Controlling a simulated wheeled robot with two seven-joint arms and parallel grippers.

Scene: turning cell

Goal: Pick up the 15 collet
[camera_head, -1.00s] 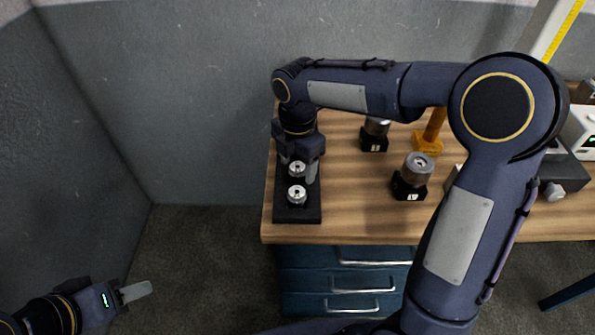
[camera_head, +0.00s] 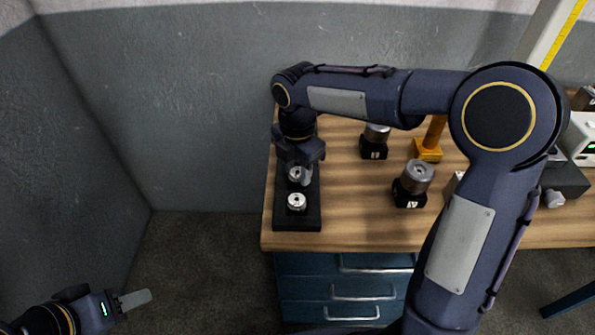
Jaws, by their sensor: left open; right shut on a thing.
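A black collet rack (camera_head: 284,212) stands at the table's left end. Two silver ring-shaped collets show on it: a front one (camera_head: 296,202) and one behind it (camera_head: 296,174). Any size marks are too small to read. My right gripper (camera_head: 300,177) points down over the rack and is shut on the rear collet, with one finger visible at its right side. I cannot tell whether that collet is clear of the rack. The gripper hides the rack's back part. My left gripper (camera_head: 134,300) is open and empty, low at the left, away from the table.
Two black blocks with grey cylindrical tops, one nearer (camera_head: 411,192) and one farther (camera_head: 374,144), stand right of the rack. My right arm crosses above the table. Bare wood (camera_head: 345,210) lies between the rack and the nearer block.

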